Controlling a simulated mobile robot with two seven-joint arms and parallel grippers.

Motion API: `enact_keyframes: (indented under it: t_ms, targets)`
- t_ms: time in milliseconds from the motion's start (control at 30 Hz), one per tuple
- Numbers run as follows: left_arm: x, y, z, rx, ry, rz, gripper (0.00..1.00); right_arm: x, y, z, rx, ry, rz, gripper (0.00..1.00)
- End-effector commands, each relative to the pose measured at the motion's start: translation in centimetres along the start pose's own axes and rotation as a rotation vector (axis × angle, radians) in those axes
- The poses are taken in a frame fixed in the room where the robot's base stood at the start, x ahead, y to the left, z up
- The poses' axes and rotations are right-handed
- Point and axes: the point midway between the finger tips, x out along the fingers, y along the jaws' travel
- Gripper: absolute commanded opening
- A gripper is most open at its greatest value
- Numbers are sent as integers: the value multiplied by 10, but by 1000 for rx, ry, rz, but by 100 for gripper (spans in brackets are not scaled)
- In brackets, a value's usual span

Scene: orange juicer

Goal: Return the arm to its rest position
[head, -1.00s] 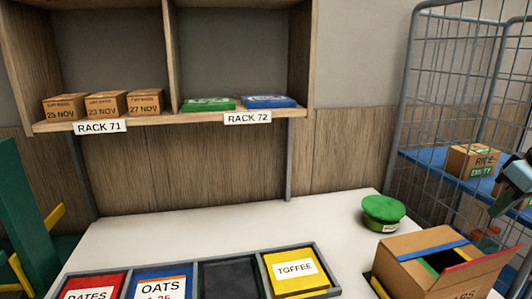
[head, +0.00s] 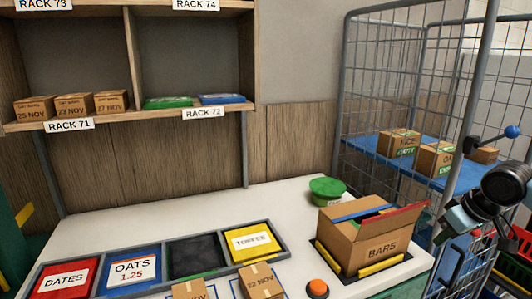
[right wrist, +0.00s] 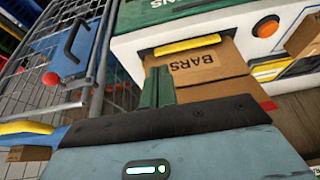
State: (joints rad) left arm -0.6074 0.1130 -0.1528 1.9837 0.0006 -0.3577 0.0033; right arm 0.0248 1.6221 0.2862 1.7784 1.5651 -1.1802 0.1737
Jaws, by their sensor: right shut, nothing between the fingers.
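My right arm comes in at the right edge of the head view, with a black joint and a pale blue hand. My right gripper (head: 441,237) points down and left, in the air just right of the box marked BARS (head: 372,243). In the right wrist view the green fingers (right wrist: 158,86) are together with nothing between them. The BARS box (right wrist: 195,68) shows beyond them in that view. My left gripper is in neither current view.
A wire cage trolley (head: 372,95) with boxes on a blue shelf (head: 440,178) stands behind the arm. The white table (head: 130,237) holds a tray of packets, a green round tub (head: 327,190) and an orange button (head: 317,288). Wooden racks (head: 128,60) are at the back left.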

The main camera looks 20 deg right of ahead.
Motion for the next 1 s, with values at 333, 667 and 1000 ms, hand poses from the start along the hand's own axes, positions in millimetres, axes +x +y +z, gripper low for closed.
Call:
enact_keyframes:
  t_ms: [333, 667, 1000]
  targets:
    - [-2, -1, -8, 3, 13, -2, 0, 156, -16, 129, -4, 35, -24, 0]
    - [-4, -3, -15, 9, 27, -4, 0, 249, -114, 264, -44, 114, -62, 0]
    - [-6, -5, -23, 16, 41, -6, 0, 265, -262, 354, -72, 254, -98, 0]
